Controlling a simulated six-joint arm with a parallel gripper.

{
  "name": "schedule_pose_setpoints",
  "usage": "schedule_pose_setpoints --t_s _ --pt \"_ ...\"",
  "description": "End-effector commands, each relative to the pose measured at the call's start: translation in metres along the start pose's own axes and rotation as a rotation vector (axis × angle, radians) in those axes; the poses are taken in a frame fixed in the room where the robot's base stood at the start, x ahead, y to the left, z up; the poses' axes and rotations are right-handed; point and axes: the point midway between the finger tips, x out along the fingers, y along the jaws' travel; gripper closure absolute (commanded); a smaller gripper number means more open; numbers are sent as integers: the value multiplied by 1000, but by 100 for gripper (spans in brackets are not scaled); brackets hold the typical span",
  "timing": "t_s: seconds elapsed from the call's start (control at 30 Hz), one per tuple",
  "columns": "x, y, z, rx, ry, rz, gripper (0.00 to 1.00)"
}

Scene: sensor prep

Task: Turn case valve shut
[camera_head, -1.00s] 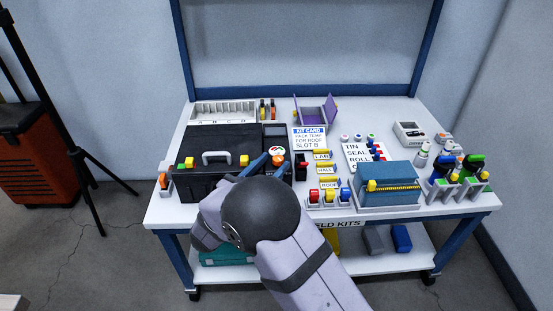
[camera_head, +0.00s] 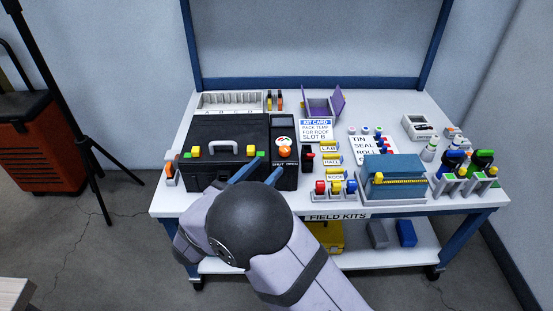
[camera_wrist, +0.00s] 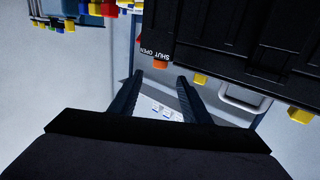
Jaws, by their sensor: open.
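The black case (camera_head: 225,133) stands at the left of the table with its grey handle (camera_head: 222,147) and yellow latches up. The orange valve knob (camera_head: 285,150) is on the black panel just right of it. In the wrist view the knob (camera_wrist: 160,63) shows beside the white words SHUT and OPEN. My gripper (camera_head: 259,172) is in front of the case, lower left of the knob. In the wrist view my gripper (camera_wrist: 160,76) is open, with the knob just beyond the gap between its tips. Nothing is between the fingers. I cannot tell which word the knob points to.
A black device with a red part (camera_head: 308,160) stands close right of the panel. Past it are small coloured blocks, a blue box (camera_head: 392,175) and racks with coloured-cap bottles. A lettered white tray (camera_head: 230,102) is behind the case. An orange-and-white item (camera_head: 170,170) stands left of it.

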Motion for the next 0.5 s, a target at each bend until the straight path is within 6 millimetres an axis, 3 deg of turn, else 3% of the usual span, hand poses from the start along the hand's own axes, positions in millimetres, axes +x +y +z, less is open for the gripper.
schedule_pose_setpoints --t_s 0.27,0.5 --pt "16 1 0 1 0 5 57" --pt "48 2 0 2 0 5 57"
